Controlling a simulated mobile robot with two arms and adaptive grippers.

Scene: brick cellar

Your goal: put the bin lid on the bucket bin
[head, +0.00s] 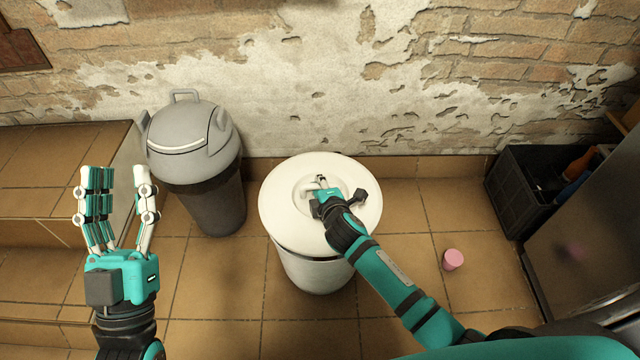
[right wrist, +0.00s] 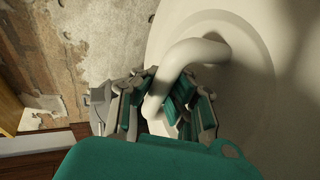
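The round white bin lid (head: 283,222) lies over the mouth of the white bucket bin (head: 312,273), roughly level. A dark line shows between the lid's edge and the bucket wall; I cannot tell whether the lid is fully seated. My right gripper (head: 317,190) is at the lid's middle. In the right wrist view its fingers (right wrist: 168,98) lie on both sides of the curved lid handle (right wrist: 198,50) and close on it. My left gripper (head: 118,175) is open and empty, fingers pointing up, left of the bucket bin.
A grey bin with a dark body (head: 212,200) stands left of the bucket bin. A tiled step (head: 40,165) is at the far left. A pink cylinder (head: 453,260) is on the floor at right. A black crate (head: 520,195) stands by the metal appliance (head: 585,235).

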